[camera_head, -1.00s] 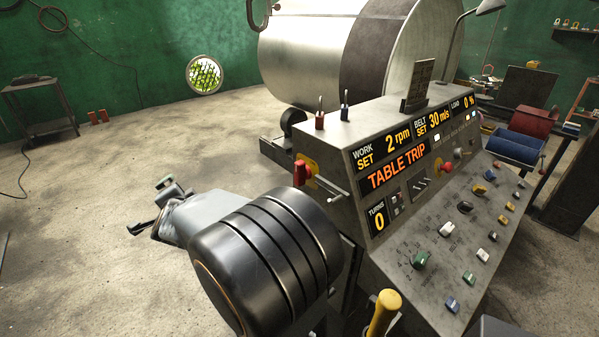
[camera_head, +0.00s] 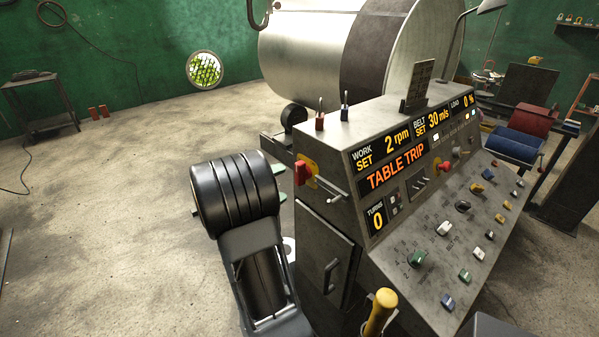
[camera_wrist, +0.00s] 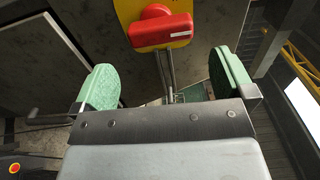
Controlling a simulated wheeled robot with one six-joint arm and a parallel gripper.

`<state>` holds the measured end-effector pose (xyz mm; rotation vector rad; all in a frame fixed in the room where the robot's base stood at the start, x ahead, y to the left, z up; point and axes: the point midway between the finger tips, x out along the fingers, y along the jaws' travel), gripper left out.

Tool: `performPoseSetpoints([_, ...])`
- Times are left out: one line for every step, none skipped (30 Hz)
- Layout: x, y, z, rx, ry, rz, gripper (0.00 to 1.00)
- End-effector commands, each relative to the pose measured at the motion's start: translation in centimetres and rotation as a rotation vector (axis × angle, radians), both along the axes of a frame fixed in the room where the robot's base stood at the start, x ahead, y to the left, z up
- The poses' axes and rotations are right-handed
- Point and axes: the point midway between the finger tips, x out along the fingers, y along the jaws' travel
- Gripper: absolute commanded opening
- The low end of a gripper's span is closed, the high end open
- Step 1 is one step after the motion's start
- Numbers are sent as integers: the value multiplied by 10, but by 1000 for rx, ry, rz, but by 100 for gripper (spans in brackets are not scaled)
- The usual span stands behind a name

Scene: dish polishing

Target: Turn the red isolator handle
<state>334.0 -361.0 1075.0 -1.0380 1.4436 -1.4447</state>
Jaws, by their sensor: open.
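The red isolator handle (camera_head: 302,172) sits on a yellow plate (camera_head: 312,169) on the left side of the console (camera_head: 340,235). In the wrist view the red handle (camera_wrist: 160,28) lies roughly crosswise on its yellow plate (camera_wrist: 183,8), top centre, beyond my fingertips. My gripper (camera_wrist: 165,90) is open, its two green pads wide apart and empty, with the handle ahead of the gap between them. In the head view my black arm hides most of the gripper; only bits of the green pads (camera_head: 283,196) show below and left of the handle.
A cabinet door with a black handle (camera_head: 331,275) is below. The console reads TABLE TRIP (camera_head: 397,164) and carries several knobs. A yellow-topped lever (camera_head: 380,312) stands in front.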

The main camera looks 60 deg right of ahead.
Motion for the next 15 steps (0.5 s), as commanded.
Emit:
performPoseSetpoints([-4,-10,2,1,1,-5,100])
performPoseSetpoints([-6,-16,2,0,1,-4,100])
performPoseSetpoints([-9,-23,2,1,1,-4,100])
performPoseSetpoints([-10,-28,2,1,1,-3,100])
performPoseSetpoints([-12,-33,2,1,0,-3,100])
performPoseSetpoints([-13,-39,2,1,1,-3,100])
performPoseSetpoints([-15,-44,2,2,2,-2,100])
performPoseSetpoints([-16,-48,2,2,2,-1,100])
performPoseSetpoints([-18,-53,2,1,1,-1,100])
performPoseSetpoints([-19,-56,2,1,1,-1,100])
performPoseSetpoints([-20,-59,2,0,1,0,100])
performPoseSetpoints([-21,-63,1,1,1,0,100])
performPoseSetpoints([-22,-66,1,2,0,0,100])
performPoseSetpoints([-23,-68,1,2,-1,1,100])
performPoseSetpoints([-23,-70,1,1,0,2,100])
